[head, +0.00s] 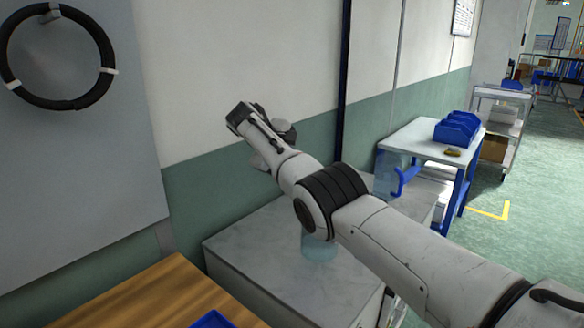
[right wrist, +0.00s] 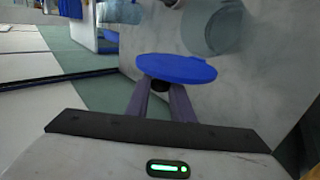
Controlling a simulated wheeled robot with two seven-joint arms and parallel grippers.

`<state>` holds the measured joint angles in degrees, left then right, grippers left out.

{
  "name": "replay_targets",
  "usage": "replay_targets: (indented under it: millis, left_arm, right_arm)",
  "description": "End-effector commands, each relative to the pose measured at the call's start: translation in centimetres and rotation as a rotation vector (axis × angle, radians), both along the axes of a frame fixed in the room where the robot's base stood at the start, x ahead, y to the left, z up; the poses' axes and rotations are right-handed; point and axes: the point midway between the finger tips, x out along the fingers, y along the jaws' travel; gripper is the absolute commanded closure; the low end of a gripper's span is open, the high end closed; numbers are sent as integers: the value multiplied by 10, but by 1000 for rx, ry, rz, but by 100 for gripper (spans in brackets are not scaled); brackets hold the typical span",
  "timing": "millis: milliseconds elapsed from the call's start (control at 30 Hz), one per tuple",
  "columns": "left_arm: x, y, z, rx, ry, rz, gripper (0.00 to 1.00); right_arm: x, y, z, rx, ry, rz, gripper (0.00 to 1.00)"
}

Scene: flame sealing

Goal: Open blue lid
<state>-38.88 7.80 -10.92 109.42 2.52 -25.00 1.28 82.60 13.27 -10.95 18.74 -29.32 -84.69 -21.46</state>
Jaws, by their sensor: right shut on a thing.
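The blue lid (right wrist: 177,68) is a flat disc between the fingertips of my right gripper (right wrist: 162,86), which is shut on it. In the right wrist view a clear bluish jar (right wrist: 212,28) stands behind the lid. The lid appears apart from the jar, off to one side. In the head view a clear jar (head: 319,246) stands on the grey cabinet top, partly covered by my right arm. The lid and the right fingertips cannot be made out in the head view. My left gripper is in neither view.
The grey cabinet (head: 240,245) stands against the wall. A wooden table (head: 165,295) with a blue tray (head: 212,319) is at the front left. A blue-legged cart (head: 412,140) carries blue bins (head: 458,128). A green floor aisle (head: 530,185) is open at the right.

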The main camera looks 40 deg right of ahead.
Motion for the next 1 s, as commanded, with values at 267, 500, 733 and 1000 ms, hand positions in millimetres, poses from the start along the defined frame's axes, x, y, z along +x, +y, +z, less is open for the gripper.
replay_targets:
  millis: [267, 500, 733, 1000]
  left_arm:
    - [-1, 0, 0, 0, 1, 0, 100]
    - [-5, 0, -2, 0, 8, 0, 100]
    - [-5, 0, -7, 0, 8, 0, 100]
    - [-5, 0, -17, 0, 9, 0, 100]
  right_arm:
    - [-3, -2, -2, -2, 10, -8, 61]
    - [-1, -1, -1, -1, 5, -4, 61]
    - [-2, 9, 8, -2, 1, -1, 61]
    - [-8, 45, 44, -1, 2, -2, 61]
